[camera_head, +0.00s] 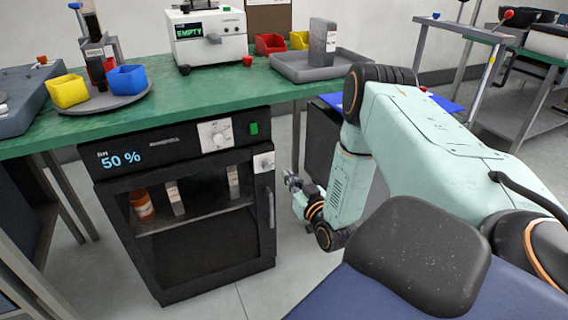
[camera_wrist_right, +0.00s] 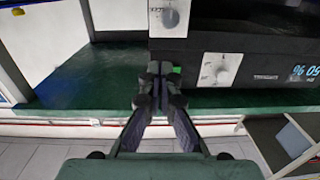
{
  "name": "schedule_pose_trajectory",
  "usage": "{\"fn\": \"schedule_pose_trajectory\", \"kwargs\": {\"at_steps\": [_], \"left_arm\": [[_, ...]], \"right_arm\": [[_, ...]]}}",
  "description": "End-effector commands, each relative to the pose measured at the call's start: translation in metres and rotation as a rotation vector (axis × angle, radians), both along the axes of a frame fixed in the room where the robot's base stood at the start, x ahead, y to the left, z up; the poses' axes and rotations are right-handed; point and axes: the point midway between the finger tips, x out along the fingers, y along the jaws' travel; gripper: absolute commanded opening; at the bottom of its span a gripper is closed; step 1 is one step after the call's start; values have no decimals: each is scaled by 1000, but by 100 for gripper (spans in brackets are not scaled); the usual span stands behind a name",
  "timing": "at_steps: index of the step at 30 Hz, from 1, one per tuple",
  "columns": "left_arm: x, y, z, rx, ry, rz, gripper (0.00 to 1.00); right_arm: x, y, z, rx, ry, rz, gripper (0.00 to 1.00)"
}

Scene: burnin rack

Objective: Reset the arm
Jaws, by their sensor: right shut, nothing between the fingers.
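My right arm comes in from the right in the head view and bends down in front of the bench. Its gripper (camera_head: 291,181) hangs low, just right of the black cabinet's door handle, apart from it as far as I can see. In the right wrist view the two fingers of my right gripper (camera_wrist_right: 160,78) are together, with nothing between them. My left gripper is not in view.
The black cabinet (camera_head: 187,274) with a "50 %" display stands under the green bench (camera_head: 190,98). On the bench are a white "EMPTY" machine (camera_head: 208,47), a grey tray (camera_head: 290,72), and yellow (camera_head: 67,91) and blue (camera_head: 127,79) bins. Grey floor (camera_head: 262,296) is open below.

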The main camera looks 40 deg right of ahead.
Motion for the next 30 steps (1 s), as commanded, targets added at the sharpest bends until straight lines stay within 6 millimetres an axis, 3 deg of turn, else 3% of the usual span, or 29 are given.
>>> {"fn": "schedule_pose_trajectory", "kwargs": {"at_steps": [6, 16, 19, 21, 23, 24, 26, 30], "left_arm": [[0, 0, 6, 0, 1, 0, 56], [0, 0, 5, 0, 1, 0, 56], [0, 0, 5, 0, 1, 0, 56], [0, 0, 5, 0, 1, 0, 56], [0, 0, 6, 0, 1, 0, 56], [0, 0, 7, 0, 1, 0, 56], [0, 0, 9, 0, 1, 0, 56], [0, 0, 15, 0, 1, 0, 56]], "right_arm": [[-18, 6, 0, 0, 1, 0, 0], [-21, 7, -2, 7, 4, 0, 0], [-23, 8, -17, 42, 66, -4, 0], [-35, 14, -42, 109, 174, -19, 0], [-49, 34, -70, 184, 306, -20, 0], [-60, 52, -87, 234, 399, -10, 0], [-78, 82, -106, 296, 531, 7, 0], [-133, 150, -134, 401, 830, 54, 0]]}}
